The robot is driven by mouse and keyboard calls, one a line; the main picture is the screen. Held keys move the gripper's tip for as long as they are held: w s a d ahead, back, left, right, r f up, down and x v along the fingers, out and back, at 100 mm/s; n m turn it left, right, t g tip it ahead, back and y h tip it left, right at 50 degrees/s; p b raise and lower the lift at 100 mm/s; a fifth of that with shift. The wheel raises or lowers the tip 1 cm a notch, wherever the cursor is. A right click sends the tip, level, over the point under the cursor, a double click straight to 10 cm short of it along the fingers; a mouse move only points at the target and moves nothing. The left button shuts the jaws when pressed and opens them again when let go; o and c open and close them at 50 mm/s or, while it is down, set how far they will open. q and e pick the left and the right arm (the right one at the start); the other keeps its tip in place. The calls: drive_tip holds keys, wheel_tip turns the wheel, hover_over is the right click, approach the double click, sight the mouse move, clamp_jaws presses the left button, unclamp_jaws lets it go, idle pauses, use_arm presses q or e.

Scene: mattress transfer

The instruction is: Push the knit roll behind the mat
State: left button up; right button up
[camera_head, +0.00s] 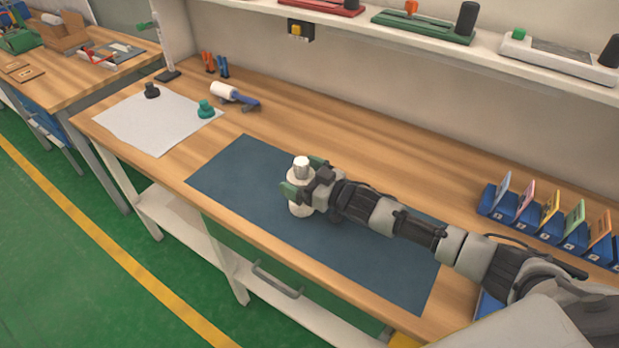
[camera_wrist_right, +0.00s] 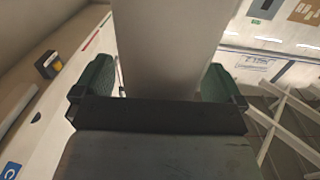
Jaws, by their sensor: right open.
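The knit roll, as I take it, is a pale upright roll (camera_head: 300,208) with a lighter, narrower top. It stands on the dark blue mat (camera_head: 245,172), left of the mat's middle. My right gripper (camera_head: 303,181) comes from the right with its green fingers on either side of the roll. In the right wrist view the roll (camera_wrist_right: 172,45) fills the space between the green fingers (camera_wrist_right: 160,85); I cannot tell whether they touch it. My left gripper is not in view.
A white sheet (camera_head: 150,130) with dark and green knobs lies left of the mat. A white roller with a blue handle (camera_head: 225,92) lies behind. Blue card holders (camera_head: 503,215) stand at right. Bare wood (camera_head: 330,130) shows behind the mat, below a shelf (camera_head: 470,50).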

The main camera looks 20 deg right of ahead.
drive_tip(key=shift+c, duration=0.5)
drive_tip(key=c, duration=1.1)
drive_tip(key=shift+w+d, duration=0.1)
